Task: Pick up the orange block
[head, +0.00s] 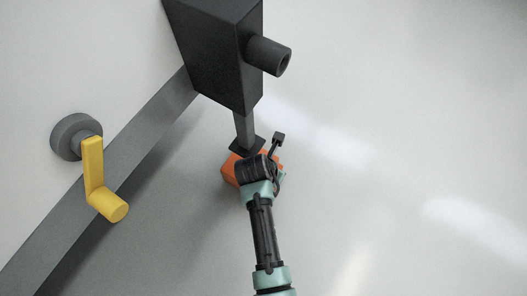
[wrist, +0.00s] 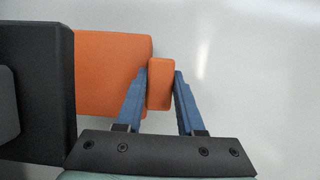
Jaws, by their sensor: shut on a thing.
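The orange block (head: 229,170) sits on the pale floor under the dark foot (head: 246,147) of a black post; I cannot tell whether the foot touches it. My gripper (head: 264,168) covers much of the block in the head view. In the wrist view the block's wide body (wrist: 108,85) lies left of the fingers, partly hidden by a dark shape at the left. A narrower orange end part (wrist: 160,83) of the block is between the two blue fingers of my gripper (wrist: 161,78), which are shut on it.
A black box (head: 218,45) with a round stub (head: 270,57) stands above the block. A yellow crank handle (head: 95,170) sticks out from a grey round mount (head: 70,135) on the left wall. A grey rail (head: 120,165) runs along it. The floor at right is clear.

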